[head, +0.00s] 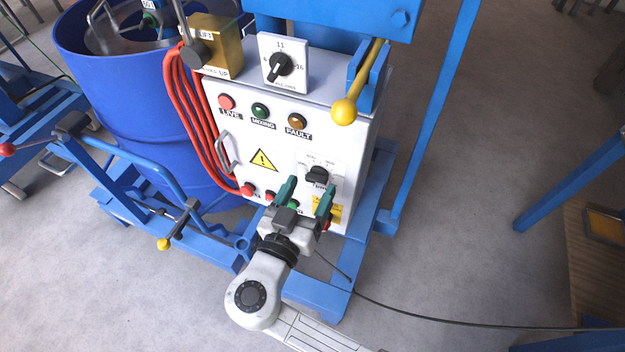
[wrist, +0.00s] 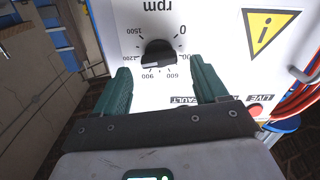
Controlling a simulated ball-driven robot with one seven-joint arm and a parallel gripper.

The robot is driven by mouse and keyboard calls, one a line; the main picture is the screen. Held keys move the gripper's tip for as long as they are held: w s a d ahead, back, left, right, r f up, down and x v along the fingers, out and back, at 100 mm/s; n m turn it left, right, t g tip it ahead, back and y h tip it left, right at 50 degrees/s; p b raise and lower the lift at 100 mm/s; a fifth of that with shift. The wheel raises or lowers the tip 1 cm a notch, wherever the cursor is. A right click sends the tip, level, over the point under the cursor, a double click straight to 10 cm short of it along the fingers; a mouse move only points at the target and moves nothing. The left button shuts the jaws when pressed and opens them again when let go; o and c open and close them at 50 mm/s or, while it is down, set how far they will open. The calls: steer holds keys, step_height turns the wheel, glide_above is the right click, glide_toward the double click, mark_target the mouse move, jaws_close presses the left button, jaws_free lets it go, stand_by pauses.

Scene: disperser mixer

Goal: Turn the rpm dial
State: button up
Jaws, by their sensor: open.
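The rpm dial (head: 317,174) is a black knob on a white scale plate, low on the right of the white control box's front. In the wrist view the rpm dial (wrist: 158,56) appears upside down, with its numbered scale around it. Its bar lies nearly level in that picture. My gripper (head: 306,192) is open, its two green fingers pointing at the panel just below the dial. In the wrist view my gripper (wrist: 162,74) has a finger on each side of the dial's line, with nothing between them. I cannot tell whether a fingertip touches the panel.
The white control box (head: 225,150) carries LIVE, MIXING and FAULT lamps and red buttons low down. Another black dial (head: 281,66) stands on top. Orange cables (head: 178,110) hang at its left, near a blue drum (head: 120,95). A yellow-knobbed lever (head: 344,110) juts out at the upper right.

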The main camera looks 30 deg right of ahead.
mark_target(317, 177)
steer(key=shift+x, duration=1.25)
steer(key=shift+c, duration=0.3)
steer(key=c, duration=1)
